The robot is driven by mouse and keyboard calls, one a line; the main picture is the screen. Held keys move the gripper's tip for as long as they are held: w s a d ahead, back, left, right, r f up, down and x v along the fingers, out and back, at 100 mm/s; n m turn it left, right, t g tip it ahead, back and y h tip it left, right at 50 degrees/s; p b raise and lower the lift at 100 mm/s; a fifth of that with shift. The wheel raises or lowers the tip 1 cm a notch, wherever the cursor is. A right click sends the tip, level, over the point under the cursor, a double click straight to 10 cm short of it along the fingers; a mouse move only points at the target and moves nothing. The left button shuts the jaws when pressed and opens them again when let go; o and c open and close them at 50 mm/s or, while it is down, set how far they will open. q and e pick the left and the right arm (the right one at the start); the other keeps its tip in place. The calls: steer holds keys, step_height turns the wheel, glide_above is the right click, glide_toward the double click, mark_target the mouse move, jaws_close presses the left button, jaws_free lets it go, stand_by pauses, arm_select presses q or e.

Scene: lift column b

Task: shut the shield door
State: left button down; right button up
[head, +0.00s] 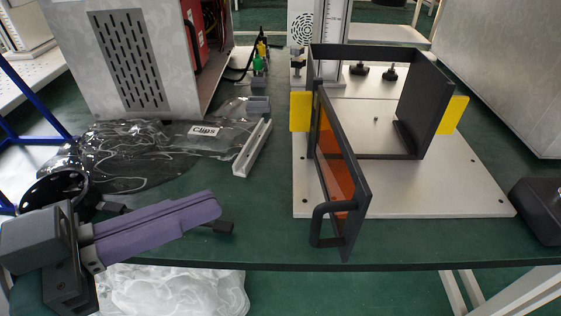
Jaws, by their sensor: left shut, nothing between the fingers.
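The shield door (340,172) is a black-framed orange pane. It stands open, swung out toward me from the left side of the black shield frame (420,110). A black bar handle (318,222) sits on the left face of the door near its free end, close to the table's front edge. The frame's front opening is uncovered on the right. My left gripper (214,208) has purple fingers and is shut and empty. It is to the left of the door handle, apart from it. My right gripper is not in view.
The shield frame stands on a pale base plate (450,195) with yellow tabs at its sides. A clear bag labelled Clips (205,131) and a light metal rail (252,148) lie at left. A perforated cabinet (135,60) stands behind. The green tabletop between gripper and door is clear.

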arm_select(q)
steer(key=s+a+f+m+g+h+b, duration=0.2)
steer(key=s+a+f+g+h+b, duration=0.1)
steer(key=s+a+f, duration=0.15)
glide_toward(312, 228)
steer(key=x, duration=0.7)
steer(key=shift+m+g, duration=0.3)
steer(key=shift+g, duration=0.1)
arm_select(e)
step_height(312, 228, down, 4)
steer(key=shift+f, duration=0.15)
arm_select(q)
steer(key=shift+w+a, duration=0.1)
steer(key=shift+p, duration=0.3)
